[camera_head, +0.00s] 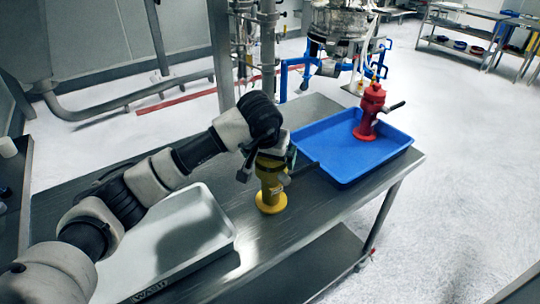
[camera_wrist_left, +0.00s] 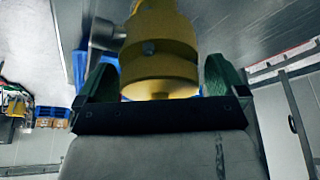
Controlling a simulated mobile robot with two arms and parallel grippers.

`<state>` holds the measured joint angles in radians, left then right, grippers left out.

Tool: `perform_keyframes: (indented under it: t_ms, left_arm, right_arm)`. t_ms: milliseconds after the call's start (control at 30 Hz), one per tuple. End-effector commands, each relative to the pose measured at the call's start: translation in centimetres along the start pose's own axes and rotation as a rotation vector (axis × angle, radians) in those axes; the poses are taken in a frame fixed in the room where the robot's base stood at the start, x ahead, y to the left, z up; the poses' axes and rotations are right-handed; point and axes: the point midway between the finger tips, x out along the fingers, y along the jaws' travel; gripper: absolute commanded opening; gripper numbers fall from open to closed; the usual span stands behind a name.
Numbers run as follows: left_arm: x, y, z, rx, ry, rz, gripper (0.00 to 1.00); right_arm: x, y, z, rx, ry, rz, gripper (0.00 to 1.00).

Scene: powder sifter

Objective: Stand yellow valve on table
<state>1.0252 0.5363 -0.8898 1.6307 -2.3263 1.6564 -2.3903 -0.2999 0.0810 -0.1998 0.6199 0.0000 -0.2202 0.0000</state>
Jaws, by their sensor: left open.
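The yellow valve (camera_head: 271,192) stands upright on the metal table (camera_head: 320,205), its round base flange down, between a white tray and a blue tray. My left gripper (camera_head: 268,158) is at the valve's upper part, which it partly hides. In the left wrist view the yellow valve body (camera_wrist_left: 160,50) sits between the two green fingers, with the fingers open on either side of it. A grey side stub of the valve sticks out to the left there. My right gripper is not in view.
A blue tray (camera_head: 375,167) to the right holds a red valve (camera_head: 371,112) standing upright. A white tray (camera_head: 213,243) marked "WASH" lies to the left, under my left arm. The table's front edge is close to the yellow valve. Sifter equipment (camera_head: 342,25) stands behind the table.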

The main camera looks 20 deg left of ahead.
Motion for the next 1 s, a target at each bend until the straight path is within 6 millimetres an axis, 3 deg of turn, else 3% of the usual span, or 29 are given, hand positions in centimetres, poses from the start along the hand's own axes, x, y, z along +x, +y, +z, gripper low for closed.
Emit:
perform_keyframes:
  t_ms: [167, 600, 800, 1000]
  left_arm:
    - [-2.0, 0.0, -0.2, 0.001, 0.006, 0.002, 1.00]
    - [-10.7, 0.0, -0.1, 0.000, 0.004, 0.000, 1.00]
    - [-12.1, 0.0, -0.1, -0.001, 0.001, 0.000, 1.00]
    - [-12.2, 0.0, -0.1, -0.001, 0.000, 0.000, 1.00]
  right_arm:
    - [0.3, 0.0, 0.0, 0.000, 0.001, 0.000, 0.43]
    - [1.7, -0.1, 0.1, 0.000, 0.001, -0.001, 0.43]
    - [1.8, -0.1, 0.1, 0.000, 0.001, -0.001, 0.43]
    - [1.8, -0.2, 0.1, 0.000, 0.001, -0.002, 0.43]
